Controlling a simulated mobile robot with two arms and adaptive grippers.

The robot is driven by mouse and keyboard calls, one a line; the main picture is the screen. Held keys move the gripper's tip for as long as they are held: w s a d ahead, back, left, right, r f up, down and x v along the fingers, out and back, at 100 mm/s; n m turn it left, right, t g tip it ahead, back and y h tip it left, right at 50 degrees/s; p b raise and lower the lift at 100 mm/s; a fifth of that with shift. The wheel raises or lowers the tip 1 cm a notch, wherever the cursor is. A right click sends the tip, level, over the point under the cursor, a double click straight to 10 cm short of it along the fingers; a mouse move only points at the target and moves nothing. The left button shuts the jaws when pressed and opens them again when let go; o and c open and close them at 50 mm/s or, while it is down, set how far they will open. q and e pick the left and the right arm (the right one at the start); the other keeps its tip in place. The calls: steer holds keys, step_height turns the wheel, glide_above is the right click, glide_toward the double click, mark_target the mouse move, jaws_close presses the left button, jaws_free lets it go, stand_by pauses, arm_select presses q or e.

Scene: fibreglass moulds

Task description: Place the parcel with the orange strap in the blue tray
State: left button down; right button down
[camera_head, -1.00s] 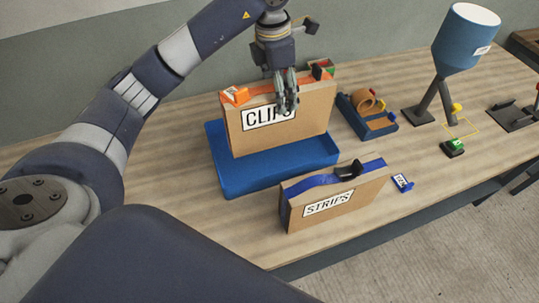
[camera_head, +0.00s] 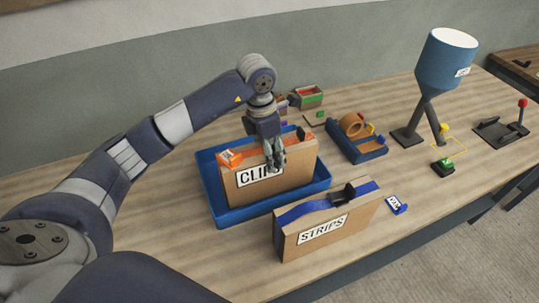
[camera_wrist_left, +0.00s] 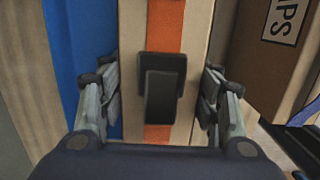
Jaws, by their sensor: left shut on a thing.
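The parcel with the orange strap (camera_head: 285,190) is a brown carton labelled "CLIPS". It stands upright within the blue tray (camera_head: 233,217), its lower edge down near the tray floor; whether it touches the floor is hard to tell. My left gripper (camera_head: 275,163) is shut on the top of this parcel from above. In the left wrist view the fingers (camera_wrist_left: 160,80) lie on both sides of the carton, with the orange strap (camera_wrist_left: 166,25) and a black buckle (camera_wrist_left: 162,85) between them. My right gripper is not in view.
A carton with a blue strap (camera_head: 340,225), labelled "STRIPS", stands close in front of the tray. A blue tape dispenser (camera_head: 365,153), a small blue tag (camera_head: 397,205) and a blue hopper on a stand (camera_head: 445,62) are to the right. Small boxes (camera_head: 308,97) stand behind.

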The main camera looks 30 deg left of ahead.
arm_select(q)
step_height(320, 180, down, 2)
steer(key=shift+f, duration=0.1)
steer(key=shift+f, duration=0.2)
steer(key=c, duration=0.5)
jaws_free()
steer(key=shift+r, duration=0.15)
steer(key=r+b, duration=0.1)
steer(key=r, duration=0.2)
steer(key=r+b, duration=0.1)
steer(key=r, duration=0.3)
steer(key=s+a+r+b, duration=0.1)
steer(key=r, duration=0.2)
steer(key=shift+r, duration=0.4)
steer(key=shift+s+r, duration=0.1)
steer(key=shift+r, duration=0.5)
